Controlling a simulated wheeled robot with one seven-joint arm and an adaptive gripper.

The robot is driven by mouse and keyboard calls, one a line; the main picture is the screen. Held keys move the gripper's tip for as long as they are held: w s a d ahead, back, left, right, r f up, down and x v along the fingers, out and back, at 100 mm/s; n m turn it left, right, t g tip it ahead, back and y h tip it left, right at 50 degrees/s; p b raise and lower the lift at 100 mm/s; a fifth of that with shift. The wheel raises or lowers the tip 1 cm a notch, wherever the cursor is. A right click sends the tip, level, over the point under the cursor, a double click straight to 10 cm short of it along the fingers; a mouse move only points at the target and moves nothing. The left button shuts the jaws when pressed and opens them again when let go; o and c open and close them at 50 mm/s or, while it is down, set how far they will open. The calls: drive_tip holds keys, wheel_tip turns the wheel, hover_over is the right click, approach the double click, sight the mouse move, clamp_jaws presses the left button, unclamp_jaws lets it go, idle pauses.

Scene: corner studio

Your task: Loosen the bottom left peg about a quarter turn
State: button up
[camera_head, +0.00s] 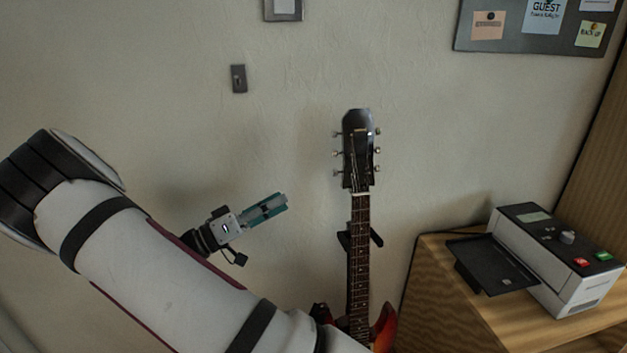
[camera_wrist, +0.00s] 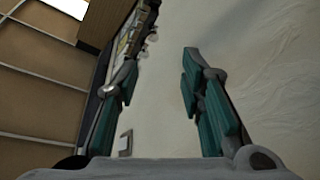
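The guitar's dark headstock (camera_head: 358,150) stands upright against the wall, with three pegs on each side. The bottom left peg (camera_head: 338,171) is the lowest on its left edge, with a small pale button. My gripper (camera_head: 284,201) is left of the headstock and a little lower, apart from it, pointing right and slightly up. In the wrist view my gripper (camera_wrist: 160,68) has its two teal fingers spread, with only wall between them. Part of the headstock (camera_wrist: 134,36) shows beyond the left finger; I cannot tell which pegs are there.
A wooden cabinet (camera_head: 445,285) at the right bears a white and black machine (camera_head: 560,265). A wall switch (camera_head: 238,78) and a notice board (camera_head: 540,28) are higher up. The guitar neck (camera_head: 360,250) rests near a dark stand. Wall left of the headstock is clear.

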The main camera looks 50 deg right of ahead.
sight(336, 172)
drive_tip(key=p+x, duration=0.1)
drive_tip(key=x, duration=1.2)
drive_tip(key=shift+s+r, duration=0.25)
drive_tip(key=shift+s, duration=0.2)
drive_tip(key=shift+a, duration=0.1)
clamp_jaws()
